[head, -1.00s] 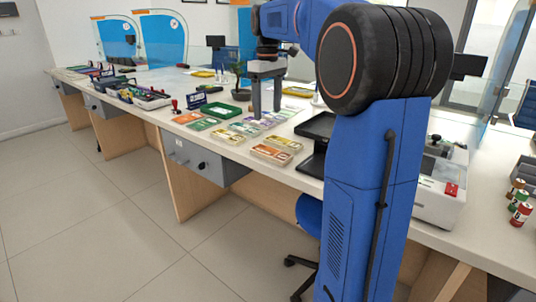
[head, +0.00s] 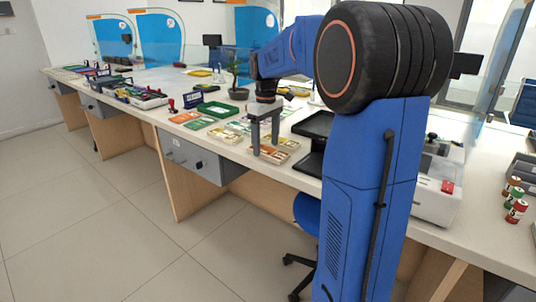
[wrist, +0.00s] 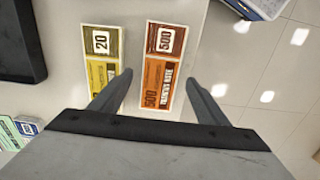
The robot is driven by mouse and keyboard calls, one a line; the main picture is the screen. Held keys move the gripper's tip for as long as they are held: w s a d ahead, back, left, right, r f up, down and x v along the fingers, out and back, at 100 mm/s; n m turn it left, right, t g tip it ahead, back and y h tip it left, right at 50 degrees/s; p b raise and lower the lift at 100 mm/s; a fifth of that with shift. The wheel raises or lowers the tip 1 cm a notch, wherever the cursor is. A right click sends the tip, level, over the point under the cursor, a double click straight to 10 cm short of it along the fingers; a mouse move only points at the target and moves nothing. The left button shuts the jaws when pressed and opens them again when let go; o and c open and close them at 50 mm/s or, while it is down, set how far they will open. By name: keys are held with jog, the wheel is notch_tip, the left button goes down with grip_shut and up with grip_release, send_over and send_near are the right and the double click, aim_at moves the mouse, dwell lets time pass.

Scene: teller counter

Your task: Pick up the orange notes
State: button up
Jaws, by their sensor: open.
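A stack of orange notes marked 500 (wrist: 165,62) lies flat on the counter, centred between and beyond my fingers in the wrist view. In the head view, orange notes (head: 268,155) lie at the counter's front edge, partly hidden by my gripper (head: 266,148). My gripper points down over this area with its fingers apart and nothing between them. The open fingers also show in the wrist view (wrist: 158,84). I cannot tell the exact height of the fingertips above the notes.
Yellow notes marked 20 (wrist: 101,62) lie close left of the orange stack in the wrist view. A black tray (wrist: 18,45) is farther left.

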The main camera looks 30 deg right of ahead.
jog(key=shift+f, duration=0.85)
jog(key=c, duration=1.2)
jog(key=shift+r, duration=0.15)
